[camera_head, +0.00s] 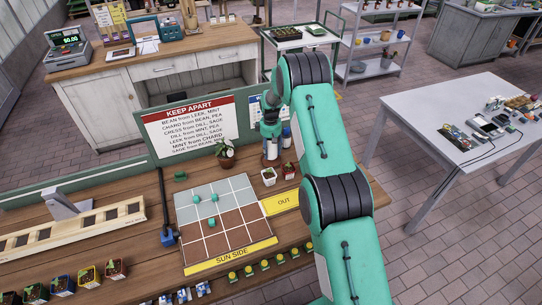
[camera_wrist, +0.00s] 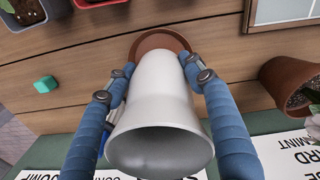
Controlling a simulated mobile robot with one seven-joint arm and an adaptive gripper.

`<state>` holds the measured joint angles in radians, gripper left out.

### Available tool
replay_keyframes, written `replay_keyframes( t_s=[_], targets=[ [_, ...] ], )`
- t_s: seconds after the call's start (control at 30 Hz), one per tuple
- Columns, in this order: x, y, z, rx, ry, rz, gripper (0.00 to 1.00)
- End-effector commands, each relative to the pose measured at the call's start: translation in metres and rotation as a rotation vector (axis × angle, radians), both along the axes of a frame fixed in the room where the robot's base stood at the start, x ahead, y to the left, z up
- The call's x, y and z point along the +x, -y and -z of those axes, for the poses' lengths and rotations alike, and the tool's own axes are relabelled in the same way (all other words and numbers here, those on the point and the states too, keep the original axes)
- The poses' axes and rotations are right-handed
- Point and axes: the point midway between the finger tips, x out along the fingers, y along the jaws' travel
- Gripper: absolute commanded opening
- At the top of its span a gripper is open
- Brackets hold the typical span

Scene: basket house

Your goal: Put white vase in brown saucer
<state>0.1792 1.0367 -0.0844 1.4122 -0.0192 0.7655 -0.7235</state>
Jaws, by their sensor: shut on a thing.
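The white vase (camera_wrist: 158,100) fills the middle of the wrist view, its wide open mouth facing the camera and its narrower end away from it. My gripper (camera_wrist: 155,75) is shut on it, with one blue finger on each side. The brown saucer (camera_wrist: 160,40) lies on the wooden table just beyond the vase's far end, partly hidden by it. I cannot tell whether the vase touches the saucer. In the head view my gripper (camera_head: 271,150) is low over the back of the table, near the sign; the vase and saucer are hard to make out there.
A terracotta pot with a plant (camera_head: 225,154) stands left of my gripper. The KEEP APART sign (camera_head: 190,125) is behind. A gridded board (camera_head: 218,220) lies front left.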

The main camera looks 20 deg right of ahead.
Motion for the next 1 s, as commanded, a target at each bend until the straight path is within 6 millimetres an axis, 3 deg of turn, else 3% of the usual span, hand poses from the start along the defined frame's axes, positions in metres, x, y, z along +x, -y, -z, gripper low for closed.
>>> replay_keyframes(
  t_s=[0.4, 0.83, 0.87, 0.93, 1.0],
  targets=[
    [0.000, 0.000, 0.035, 0.000, 0.000, 0.000, 0.18],
    [0.000, 0.000, 0.039, 0.000, 0.000, 0.000, 0.18],
    [-0.001, 0.000, 0.039, 0.000, -0.001, 0.000, 0.57],
    [-0.001, 0.000, 0.039, 0.000, -0.001, 0.000, 0.71],
    [-0.001, 0.000, 0.039, 0.000, -0.001, 0.000, 0.72]
  ],
)
